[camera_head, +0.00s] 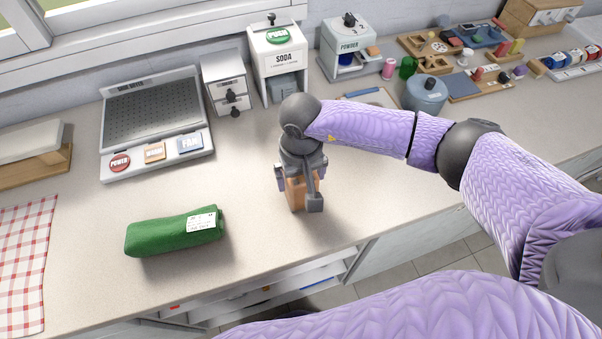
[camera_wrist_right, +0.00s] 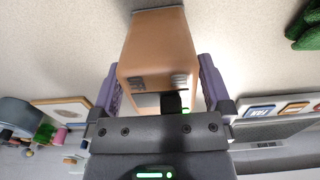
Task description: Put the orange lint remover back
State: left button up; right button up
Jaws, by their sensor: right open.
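The orange lint remover (camera_head: 296,194) stands on the counter near its front edge, right of the green folded cloth. My right gripper (camera_head: 299,188) is over it from above and hides its top. In the right wrist view the orange block (camera_wrist_right: 155,48) lies between the two purple fingers of this gripper (camera_wrist_right: 160,82). The fingers are open, one along each side; whether they touch it I cannot tell. My left gripper is out of view.
The green cloth (camera_head: 160,238) with a white label lies left. The soda dispenser (camera_head: 279,60) and a blue-grey pot (camera_head: 425,95) stand further back. Counter is clear around the orange block.

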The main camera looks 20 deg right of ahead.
notch_tip(320, 180, up, 12)
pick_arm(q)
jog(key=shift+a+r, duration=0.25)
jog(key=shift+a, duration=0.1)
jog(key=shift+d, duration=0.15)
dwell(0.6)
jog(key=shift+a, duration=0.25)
